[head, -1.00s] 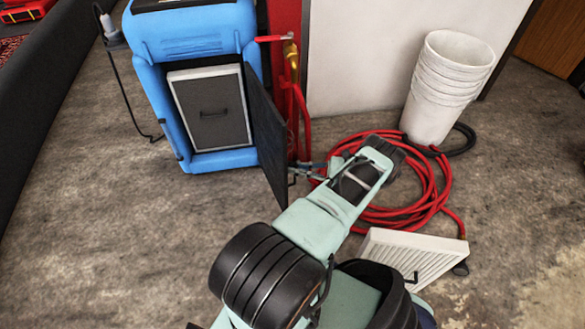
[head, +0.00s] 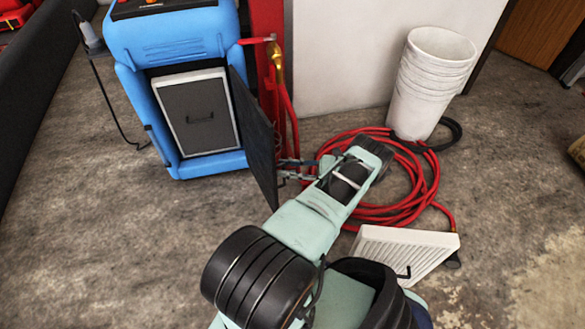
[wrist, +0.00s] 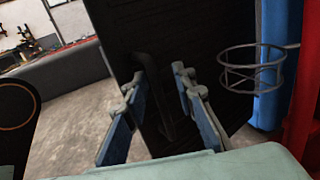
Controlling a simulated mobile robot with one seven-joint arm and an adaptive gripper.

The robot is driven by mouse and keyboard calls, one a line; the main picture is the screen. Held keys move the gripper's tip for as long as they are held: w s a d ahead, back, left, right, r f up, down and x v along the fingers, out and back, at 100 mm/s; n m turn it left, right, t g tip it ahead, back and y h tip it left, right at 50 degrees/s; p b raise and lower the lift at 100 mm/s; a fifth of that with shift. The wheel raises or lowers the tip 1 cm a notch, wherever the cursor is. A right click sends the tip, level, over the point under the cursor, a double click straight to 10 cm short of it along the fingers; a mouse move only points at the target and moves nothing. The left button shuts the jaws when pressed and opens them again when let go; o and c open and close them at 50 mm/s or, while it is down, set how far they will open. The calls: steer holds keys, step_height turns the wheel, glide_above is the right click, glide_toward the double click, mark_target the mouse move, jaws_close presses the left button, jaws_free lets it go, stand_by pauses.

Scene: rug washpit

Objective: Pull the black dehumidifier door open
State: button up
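The blue dehumidifier (head: 170,40) stands at the upper left in the head view. Its black door (head: 254,135) is swung wide open on its right side, baring a grey panel with a handle (head: 200,118) in a white frame. In the wrist view the door's dark face (wrist: 100,20) fills the middle, with a black bar handle (wrist: 150,85) on it. My gripper (head: 284,168) is at the door's outer face. Its blue-padded fingers (wrist: 160,100) are spread, with the handle showing between them and no clear contact.
A coiled red hose (head: 420,190) lies right of my arm, near stacked white buckets (head: 432,75). A white slatted panel (head: 400,250) with a black handle lies at the lower right. A wire ring holder (wrist: 252,68) is beside the door in the wrist view. The floor at left is clear.

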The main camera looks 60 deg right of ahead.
steer(key=v, duration=0.7)
steer(key=shift+s, duration=0.3)
steer(key=shift+d, duration=0.1)
stand_by(0.3)
